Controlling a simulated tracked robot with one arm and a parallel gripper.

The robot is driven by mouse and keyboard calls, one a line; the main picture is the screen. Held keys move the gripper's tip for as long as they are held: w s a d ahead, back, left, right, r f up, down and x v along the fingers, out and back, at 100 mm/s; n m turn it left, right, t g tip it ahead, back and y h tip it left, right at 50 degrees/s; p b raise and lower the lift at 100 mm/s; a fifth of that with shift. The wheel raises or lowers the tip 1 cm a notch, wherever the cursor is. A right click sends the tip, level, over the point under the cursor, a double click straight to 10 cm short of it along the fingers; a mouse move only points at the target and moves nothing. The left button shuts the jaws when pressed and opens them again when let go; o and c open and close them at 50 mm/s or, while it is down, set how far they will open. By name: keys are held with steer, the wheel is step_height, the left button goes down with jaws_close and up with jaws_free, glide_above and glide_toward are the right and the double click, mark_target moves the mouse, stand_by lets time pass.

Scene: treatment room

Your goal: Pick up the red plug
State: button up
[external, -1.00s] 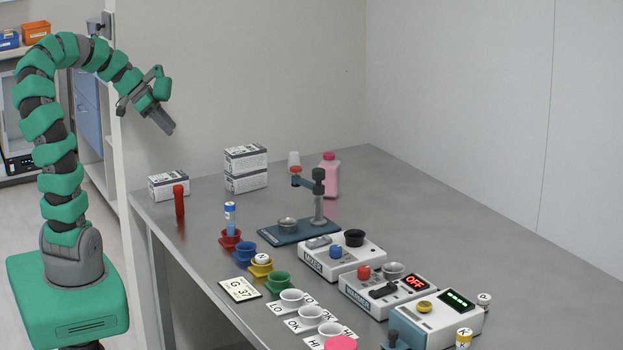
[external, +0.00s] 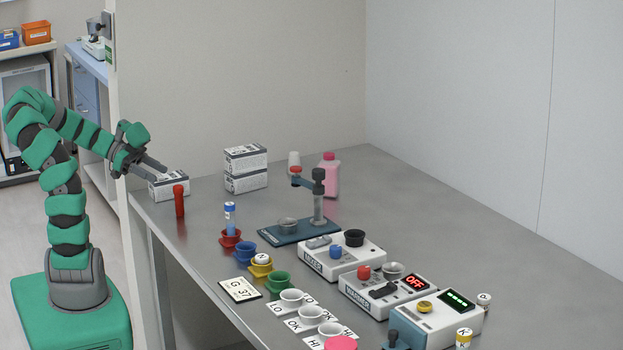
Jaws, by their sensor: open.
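The red plug (external: 179,203) stands upright near the left edge of the grey table, with a wider red head on top. My gripper (external: 158,172) is open, with its fingers pointing right and slightly down. In the picture it is just above and to the left of the plug's head, and its fingers overlap the white box behind. Nothing shows between the fingers. The plug is apart from the gripper; how far apart in depth I cannot tell.
A white box (external: 170,190) sits behind the plug, and two stacked boxes (external: 246,168) stand to the right. Devices fill the table's middle front. The table (external: 440,215) is bare at right.

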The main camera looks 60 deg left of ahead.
mark_target(178, 186)
steer(key=x, duration=0.3)
steer(key=shift+w+d+f, duration=0.15)
steer(key=shift+d, duration=0.05)
steer(key=x, duration=0.2)
steer(key=b+x, duration=0.1)
steer(key=x, duration=0.1)
steer(key=shift+d+f, duration=0.1)
steer(key=shift+f, duration=0.15)
steer(key=shift+w+d+f+b, duration=0.15)
steer(key=shift+w+d+b, duration=0.1)
steer(key=shift+d+b, duration=0.05)
steer(key=c, duration=1.1)
